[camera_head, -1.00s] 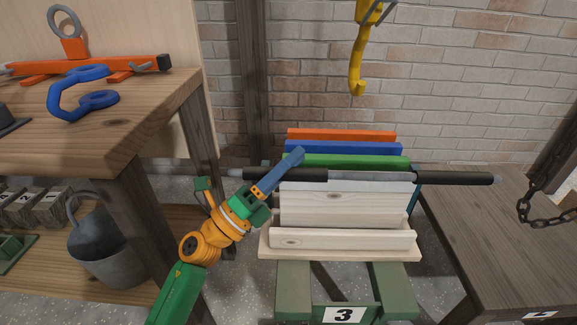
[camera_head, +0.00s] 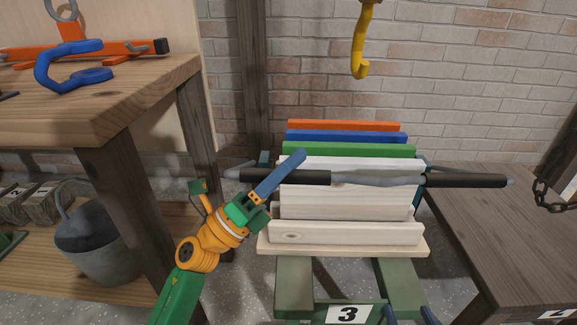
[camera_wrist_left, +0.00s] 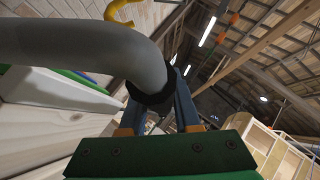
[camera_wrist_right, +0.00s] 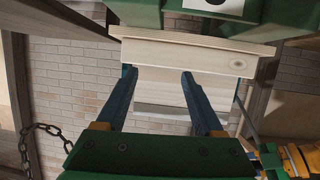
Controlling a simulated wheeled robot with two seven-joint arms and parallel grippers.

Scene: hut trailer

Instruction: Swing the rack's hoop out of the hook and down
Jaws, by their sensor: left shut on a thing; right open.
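The rack (camera_head: 345,245) holds upright boards in orange, blue, green and pale wood. Its hoop, a grey bar (camera_head: 375,180) with black grips, lies across the boards, its ends past both sides. The yellow hook (camera_head: 360,50) hangs above and behind the rack, empty and apart from the hoop. My left gripper (camera_head: 298,157) is shut on the hoop's left black grip (camera_head: 310,177). In the left wrist view the grey tube (camera_wrist_left: 90,45) curves into the held grip (camera_wrist_left: 152,97). My right gripper (camera_wrist_right: 155,78) is open and empty, facing the rack's pale front board (camera_wrist_right: 165,52).
A wooden workbench (camera_head: 100,120) with a blue clamp-like part (camera_head: 75,75) stands left. A metal bucket (camera_head: 95,235) is on its lower shelf. A dark table (camera_head: 490,230) and a hanging chain (camera_head: 550,200) are right. A brick wall (camera_head: 460,100) closes the back.

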